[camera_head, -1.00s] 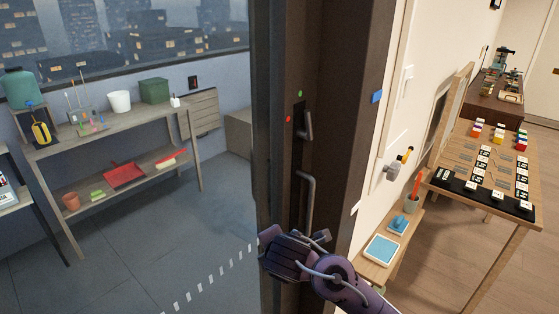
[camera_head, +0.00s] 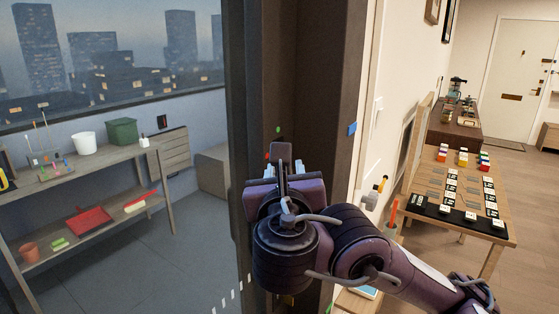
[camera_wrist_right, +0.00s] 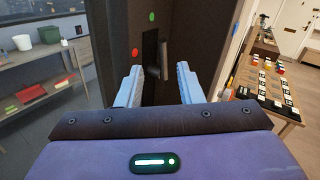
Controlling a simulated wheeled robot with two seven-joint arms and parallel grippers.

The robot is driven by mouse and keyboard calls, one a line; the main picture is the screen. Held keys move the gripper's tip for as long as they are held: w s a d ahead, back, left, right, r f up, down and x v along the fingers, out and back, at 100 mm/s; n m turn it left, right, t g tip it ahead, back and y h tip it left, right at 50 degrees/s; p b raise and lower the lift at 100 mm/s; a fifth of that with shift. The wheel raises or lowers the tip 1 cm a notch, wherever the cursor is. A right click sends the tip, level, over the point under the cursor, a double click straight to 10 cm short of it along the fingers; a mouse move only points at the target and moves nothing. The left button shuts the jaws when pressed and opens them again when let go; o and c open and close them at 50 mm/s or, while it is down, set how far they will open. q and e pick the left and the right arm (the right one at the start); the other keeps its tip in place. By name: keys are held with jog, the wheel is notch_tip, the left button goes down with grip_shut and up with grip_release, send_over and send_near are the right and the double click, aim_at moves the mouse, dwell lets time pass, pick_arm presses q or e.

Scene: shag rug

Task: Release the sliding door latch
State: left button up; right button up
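The sliding door's dark frame (camera_head: 322,75) stands upright in the middle of the head view. In the head view my right gripper (camera_head: 283,160) hides the latch and the pull handle. My left gripper is not in view.
Left of the frame is a room with a shelf unit (camera_head: 98,160) holding a green box (camera_head: 122,131) and a red tray (camera_head: 88,222). To the right, a blue block (camera_head: 352,129) is on the frame edge, beside a wall and a table of tiles (camera_head: 487,228).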

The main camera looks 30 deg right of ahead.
jog(key=x, duration=0.5)
jog(key=shift+w+d+f, duration=0.1)
jog(key=shift+w+d, duration=0.1)
jog(key=shift+d, duration=0.05)
